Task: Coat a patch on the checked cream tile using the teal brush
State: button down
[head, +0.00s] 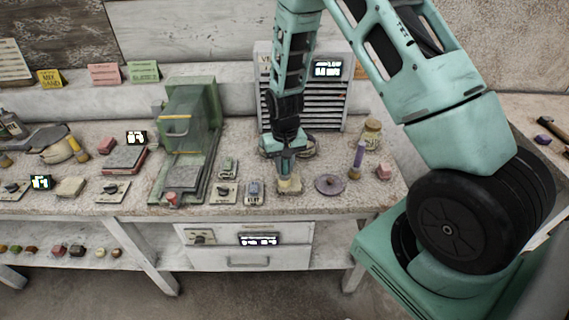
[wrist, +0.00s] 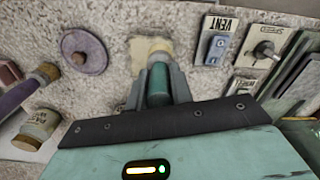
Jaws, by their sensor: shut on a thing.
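My gripper (head: 287,163) points down over the front right part of the bench. It is shut on the teal brush, whose teal handle (wrist: 158,84) shows between the fingers in the wrist view. The brush's head end points down at the cream tile (head: 290,186), which also shows in the wrist view (wrist: 139,47). The brush end overlaps the tile in both views; I cannot tell if it touches. The fingers and brush hide part of the tile. Its checks are too small to make out, and no coated patch can be told.
Left are the VENT switch (head: 254,192) and a green machine (head: 190,130). A louvred unit (head: 335,98) stands behind.

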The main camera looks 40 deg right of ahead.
jog(key=shift+f+b, duration=0.45)
jog(key=shift+f, duration=0.2)
dwell(0.3)
jog(key=shift+s+a+r, duration=0.15)
jog(key=shift+s+a, duration=0.15)
jog(key=shift+s, duration=0.15)
jog(key=shift+s+a, duration=0.2)
jog(key=shift+s, duration=0.1)
jog(key=shift+w+d, duration=0.5)
jog(key=shift+w, duration=0.3)
jog(key=shift+w+d, duration=0.5)
jog(key=shift+w, duration=0.25)
